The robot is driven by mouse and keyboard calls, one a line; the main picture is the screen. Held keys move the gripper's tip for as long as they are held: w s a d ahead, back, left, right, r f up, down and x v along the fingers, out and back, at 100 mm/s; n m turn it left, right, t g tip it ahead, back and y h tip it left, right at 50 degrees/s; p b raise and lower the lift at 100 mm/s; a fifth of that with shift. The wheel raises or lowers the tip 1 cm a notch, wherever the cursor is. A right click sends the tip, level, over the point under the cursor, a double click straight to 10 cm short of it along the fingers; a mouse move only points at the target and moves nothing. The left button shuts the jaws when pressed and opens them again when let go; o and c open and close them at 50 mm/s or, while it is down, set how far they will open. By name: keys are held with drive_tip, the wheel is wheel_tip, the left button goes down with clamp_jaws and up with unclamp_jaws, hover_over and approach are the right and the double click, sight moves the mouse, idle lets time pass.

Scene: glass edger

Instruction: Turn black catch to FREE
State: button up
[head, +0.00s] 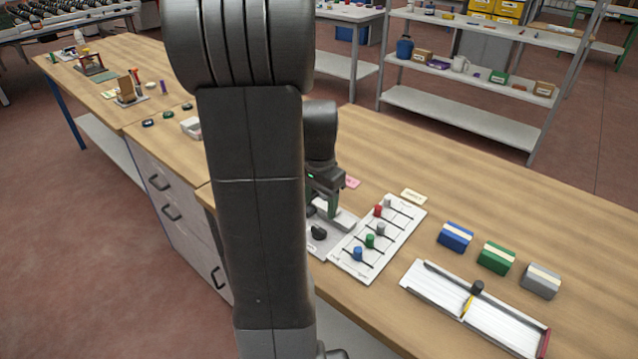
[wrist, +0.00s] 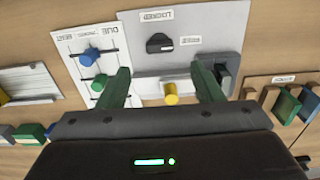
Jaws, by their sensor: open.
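The black catch (wrist: 159,43) is a small dark knob on a pale grey panel (wrist: 215,25), ahead of my fingertips in the wrist view. A label reading LOCKED (wrist: 157,15) lies above it and a label that seems to read FREE (wrist: 190,40) lies to its right. Which label the catch points to is hard to tell. My gripper (wrist: 160,68) is open, its green fingers apart and empty. A yellow knob (wrist: 171,93) shows between the fingers. In the head view the catch (head: 319,232) is just below my gripper (head: 324,207), and my arm hides part of the panel.
A white board with coloured sliding knobs (head: 343,259) adjoins the panel. Blue, green and grey blocks (head: 496,257) and a white tray (head: 420,284) lie farther right. In the wrist view a dark grey block (wrist: 229,72) stands close to the right finger.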

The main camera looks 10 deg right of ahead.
wheel_tip(320, 180, up, 6)
hover_over(319, 228)
drive_tip(key=shift+f, duration=0.15)
idle(0.4)
wheel_tip(319, 228, down, 14)
drive_tip(key=shift+r, duration=0.1)
idle(0.5)
